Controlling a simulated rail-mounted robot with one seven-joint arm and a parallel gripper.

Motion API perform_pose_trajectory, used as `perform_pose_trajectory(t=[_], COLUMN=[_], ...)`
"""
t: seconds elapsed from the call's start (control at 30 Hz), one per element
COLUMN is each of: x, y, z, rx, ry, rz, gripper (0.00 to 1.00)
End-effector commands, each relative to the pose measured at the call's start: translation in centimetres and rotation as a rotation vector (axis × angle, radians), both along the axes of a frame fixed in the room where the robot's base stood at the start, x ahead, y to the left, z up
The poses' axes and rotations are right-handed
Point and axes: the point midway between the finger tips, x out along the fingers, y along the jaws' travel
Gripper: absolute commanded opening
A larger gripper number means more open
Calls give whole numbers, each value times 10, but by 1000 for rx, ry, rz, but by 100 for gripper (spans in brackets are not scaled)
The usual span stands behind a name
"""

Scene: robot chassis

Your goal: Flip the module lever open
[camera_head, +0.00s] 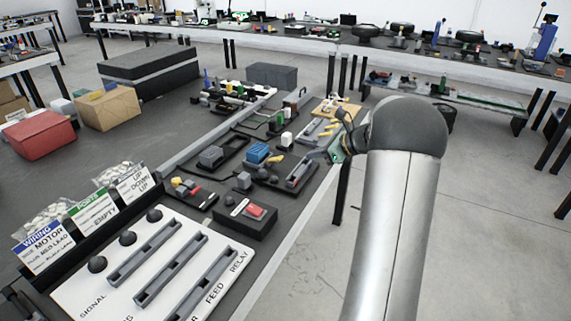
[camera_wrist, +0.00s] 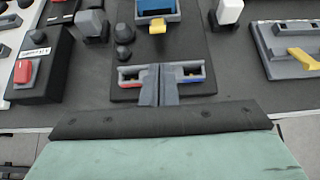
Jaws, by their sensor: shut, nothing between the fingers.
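A blue module (camera_wrist: 157,9) with a short yellow lever (camera_wrist: 157,27) is at the top middle of the wrist view, partly cut off. In the head view the blue module (camera_head: 257,152) sits on a black base, with its yellow lever (camera_head: 276,159) at its right side. My gripper (camera_wrist: 158,70) is shut and empty. Its fingertips appear over the middle of a grey slotted holder (camera_wrist: 130,72) with red and blue ends, on the near side of the lever and apart from it. In the head view my gripper (camera_head: 316,156) is beside this holder (camera_head: 300,171); contact cannot be told.
Dark knobs (camera_wrist: 124,34) stand left of the lever. A black box with a red switch (camera_wrist: 22,72) is at the left. A grey module with a yellow handle (camera_wrist: 303,57) is at the right. The table edge (camera_head: 318,196) is close to my arm.

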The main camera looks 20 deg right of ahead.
Motion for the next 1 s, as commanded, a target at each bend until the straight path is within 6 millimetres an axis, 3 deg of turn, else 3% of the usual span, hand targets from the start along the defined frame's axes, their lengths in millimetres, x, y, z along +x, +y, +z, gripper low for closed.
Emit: perform_pose_trajectory(t=[0.27, 0.7, 1.0], x=[7, 55, 66], y=[7, 45, 52], z=[-7, -48, -55], rx=[0, -1, -3], ry=[1, 1, 0], rz=[5, 5, 4], gripper=[0, 0, 0])
